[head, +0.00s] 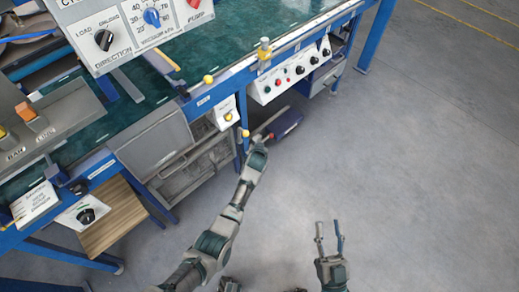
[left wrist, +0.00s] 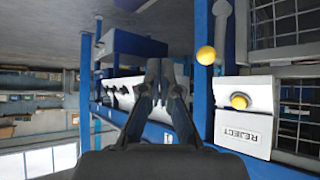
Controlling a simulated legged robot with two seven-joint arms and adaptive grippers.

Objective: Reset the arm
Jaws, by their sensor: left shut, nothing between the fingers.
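My left arm reaches up from the bottom centre in the head view, and its gripper (head: 260,140) is beside the front edge of the machine. In the left wrist view the left gripper (left wrist: 165,68) has its fingers together with nothing between them. It is apart from the REJECT box (left wrist: 245,115) and its yellow button (left wrist: 239,100), which are to its right there. My right gripper (head: 328,224) is over bare floor at the lower right. Its two fingers are spread and empty.
The plate dryer (head: 120,120) fills the upper left, with blue frame legs. A control box with several knobs (head: 290,72) hangs on its front. A yellow ball knob (left wrist: 206,55) is close to the left gripper. Grey floor (head: 430,170) is clear on the right.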

